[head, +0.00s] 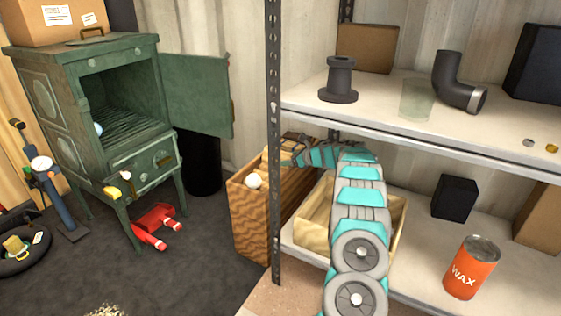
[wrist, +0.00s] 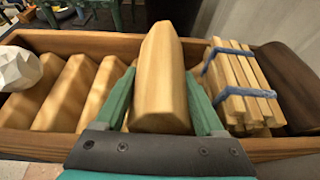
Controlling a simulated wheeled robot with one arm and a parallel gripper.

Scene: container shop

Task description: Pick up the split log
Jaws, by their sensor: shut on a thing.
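In the wrist view, a pale split log (wrist: 162,75) stands between the two green fingers of my gripper (wrist: 162,98), which is shut on it. The log points away from me and overlaps the far rim of the wooden crate (wrist: 60,40). Whether its underside is clear of the crate is hidden. Several similar split logs (wrist: 62,92) lie in the crate to the left. In the head view, my arm reaches over the lower shelf to the crate (head: 250,218), and the gripper and held log are hard to make out there.
A strapped kindling bundle (wrist: 240,85) and a dark log (wrist: 290,80) lie right of the gripper. A white faceted object (wrist: 18,68) is at the crate's left end. The shelf's metal post (head: 273,130) stands close by. A green stove (head: 110,110) has its door open.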

